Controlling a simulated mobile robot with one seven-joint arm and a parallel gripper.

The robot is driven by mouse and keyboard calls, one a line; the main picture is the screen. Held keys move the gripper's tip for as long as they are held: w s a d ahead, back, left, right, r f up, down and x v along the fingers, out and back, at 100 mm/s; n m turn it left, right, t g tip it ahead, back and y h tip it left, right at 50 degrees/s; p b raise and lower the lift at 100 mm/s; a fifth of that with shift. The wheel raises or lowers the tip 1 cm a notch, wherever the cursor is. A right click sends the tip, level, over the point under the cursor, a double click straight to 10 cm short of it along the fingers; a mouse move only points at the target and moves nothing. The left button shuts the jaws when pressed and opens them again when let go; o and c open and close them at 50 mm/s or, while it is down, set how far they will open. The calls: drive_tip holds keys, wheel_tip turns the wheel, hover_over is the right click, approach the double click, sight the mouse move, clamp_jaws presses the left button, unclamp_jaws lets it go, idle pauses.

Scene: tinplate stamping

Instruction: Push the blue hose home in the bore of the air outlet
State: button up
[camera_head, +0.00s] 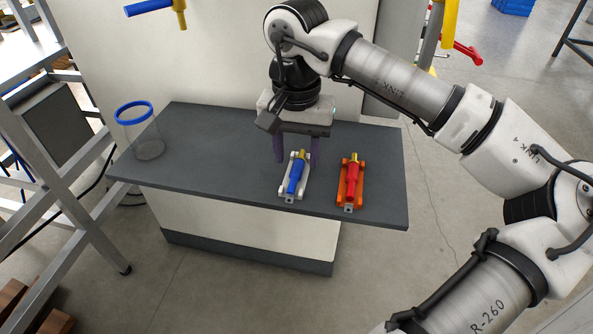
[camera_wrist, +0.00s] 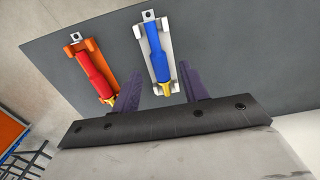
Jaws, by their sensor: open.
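A blue hose (camera_head: 296,178) with a brass end lies in a pale grey cradle (camera_head: 284,194) on the dark bench. My gripper (camera_head: 297,160) is above the bench with its purple fingers spread, at the hose's brass end. In the wrist view the blue hose (camera_wrist: 157,45) lies in its cradle (camera_wrist: 140,33), and its brass end is between the fingers of my open gripper (camera_wrist: 160,80). I cannot tell whether the fingers touch it. A blue fitting with a brass piece (camera_head: 180,14) is at the upper left; whether it is the air outlet is unclear, and no bore shows.
A red hose (camera_head: 352,180) lies in an orange cradle (camera_head: 343,199) just right of the blue one. A clear, blue-rimmed container (camera_head: 150,148) stands at the bench's left end. The bench (camera_head: 220,165) is bare between them. A pale panel (camera_head: 205,60) rises behind.

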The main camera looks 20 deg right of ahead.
sight(296, 172)
wheel_tip(296, 172, down, 3)
drive_tip(key=shift+r, duration=0.15)
drive_tip(key=shift+c, duration=0.3)
clamp_jaws()
idle(1.0)
